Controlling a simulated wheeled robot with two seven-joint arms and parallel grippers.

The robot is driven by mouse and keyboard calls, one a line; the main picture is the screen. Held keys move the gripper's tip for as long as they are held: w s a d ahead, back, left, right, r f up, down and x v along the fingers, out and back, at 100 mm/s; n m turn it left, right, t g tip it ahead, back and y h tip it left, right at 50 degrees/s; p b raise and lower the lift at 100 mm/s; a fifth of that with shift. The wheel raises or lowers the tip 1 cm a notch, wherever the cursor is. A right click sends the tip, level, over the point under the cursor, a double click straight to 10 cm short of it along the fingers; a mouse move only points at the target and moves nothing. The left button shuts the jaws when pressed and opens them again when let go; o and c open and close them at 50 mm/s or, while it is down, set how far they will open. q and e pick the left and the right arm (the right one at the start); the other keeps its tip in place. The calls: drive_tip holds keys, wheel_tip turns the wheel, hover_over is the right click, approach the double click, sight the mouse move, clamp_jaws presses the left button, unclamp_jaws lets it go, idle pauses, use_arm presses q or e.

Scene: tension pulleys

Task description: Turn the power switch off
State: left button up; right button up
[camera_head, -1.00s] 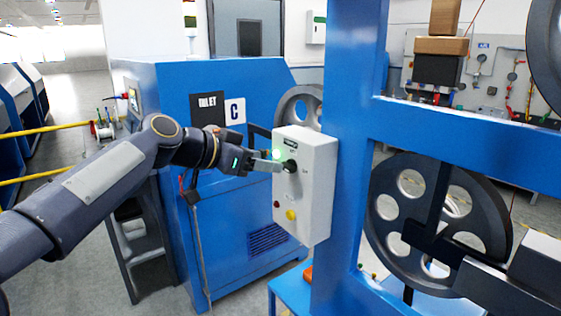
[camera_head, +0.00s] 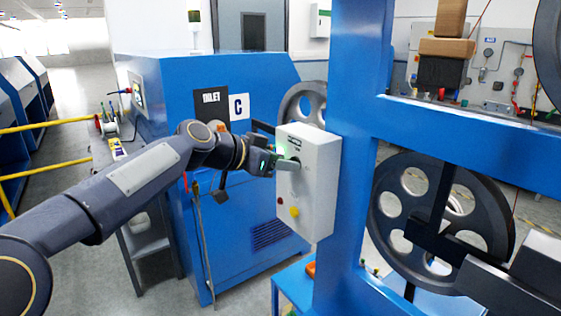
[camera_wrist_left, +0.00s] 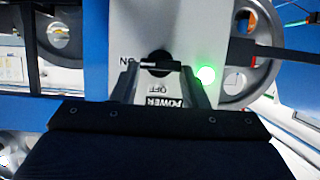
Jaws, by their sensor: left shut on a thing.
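The white control box (camera_head: 318,190) is fixed on the side of a blue machine post. In the left wrist view, the black power switch (camera_wrist_left: 158,60) is a round knob with a bar grip, beside ON, OFF and POWER labels. Its bar lies crosswise, level with ON; OFF is below it in that picture. A green lamp (camera_wrist_left: 206,75) beside it is lit. My left gripper (camera_head: 288,163) is at the box face, and its fingers also show in the left wrist view (camera_wrist_left: 160,70), shut on the switch's bar from both sides. In the head view the fingers mostly hide the switch.
Below on the box are a red button (camera_head: 280,200) and a yellow button (camera_head: 294,212). The blue post (camera_head: 350,190) stands close to the right of the box. A blue cabinet (camera_head: 240,170) stands behind my left arm. A large dark pulley (camera_head: 395,215) is at the right.

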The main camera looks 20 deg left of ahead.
use_arm(q)
drive_tip(key=shift+a, duration=0.1)
drive_tip(key=shift+w+a+f+n+g+h+b, duration=0.25)
drive_tip(key=shift+n+h+b, duration=0.35)
drive_tip(key=shift+n+h, duration=1.15)
drive_tip(key=shift+w+a+f+n+g+h+b, duration=0.2)
drive_tip(key=shift+n+h+b, duration=0.5)
drive_tip(key=shift+n, duration=2)
drive_tip(key=shift+w+a+f+n+g+h+b, duration=0.15)
drive_tip(key=shift+f+n+g+h+b, duration=0.35)
drive_tip(key=shift+n+h, duration=1.25)
drive_tip(key=shift+s+r+n+y, duration=0.1)
drive_tip(key=shift+r+n+y, duration=0.05)
drive_tip(key=shift+n+y, duration=0.45)
drive_tip(key=o, duration=1)
